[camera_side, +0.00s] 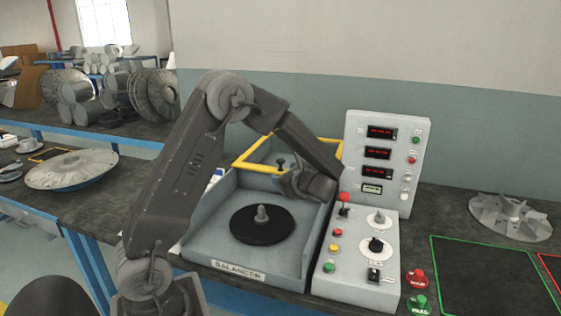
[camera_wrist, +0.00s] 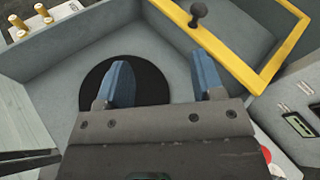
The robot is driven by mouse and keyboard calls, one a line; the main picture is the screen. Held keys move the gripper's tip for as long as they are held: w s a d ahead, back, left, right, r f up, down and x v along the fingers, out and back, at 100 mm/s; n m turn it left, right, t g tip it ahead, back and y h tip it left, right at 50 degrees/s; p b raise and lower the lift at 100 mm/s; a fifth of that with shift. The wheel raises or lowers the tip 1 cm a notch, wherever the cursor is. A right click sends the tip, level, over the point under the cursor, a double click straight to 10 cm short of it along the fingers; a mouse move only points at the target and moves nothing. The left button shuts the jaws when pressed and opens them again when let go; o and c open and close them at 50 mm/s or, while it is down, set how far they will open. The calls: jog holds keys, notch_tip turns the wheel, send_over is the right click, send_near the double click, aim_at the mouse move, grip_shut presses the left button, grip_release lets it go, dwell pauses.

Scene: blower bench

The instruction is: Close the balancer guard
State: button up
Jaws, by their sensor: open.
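The balancer (camera_side: 205,258) is an open grey box with a black disc and spindle (camera_side: 262,225) on its floor. Its guard (camera_side: 246,159), a yellow-framed panel, stands raised at the back of the box. In the wrist view the guard's yellow frame (camera_wrist: 238,68) runs across the upper right, with a dark knob (camera_wrist: 198,11) on it. My gripper (camera_side: 288,181) is over the back right of the box, in front of the guard. In the wrist view my gripper's blue fingers (camera_wrist: 163,82) are apart with nothing between them. They appear clear of the knob. The black disc (camera_wrist: 150,86) shows beyond them, partly hidden.
A control panel with displays (camera_side: 383,155) and a switch box (camera_side: 352,262) stand right of the balancer. A bladed impeller (camera_side: 510,218) lies at the right. Brass-coloured weights (camera_wrist: 40,12) show in the wrist view.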

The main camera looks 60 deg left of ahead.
aim_at(282, 162)
jog(key=w+a+f+m+t+y, duration=0.2)
jog(key=w+a+f+m+y, duration=0.1)
jog(key=w+a+f+m, duration=0.15)
jog(key=shift+m, duration=0.25)
jog(key=a, duration=0.4)
jog(key=w+a, duration=0.1)
jog(key=a, duration=0.3)
jog(key=w+a, duration=0.1)
jog(key=a, duration=0.4)
jog(key=shift+w+r, duration=0.1)
jog(key=shift+w, duration=0.05)
jog(key=shift+c, duration=0.4)
grip_shut()
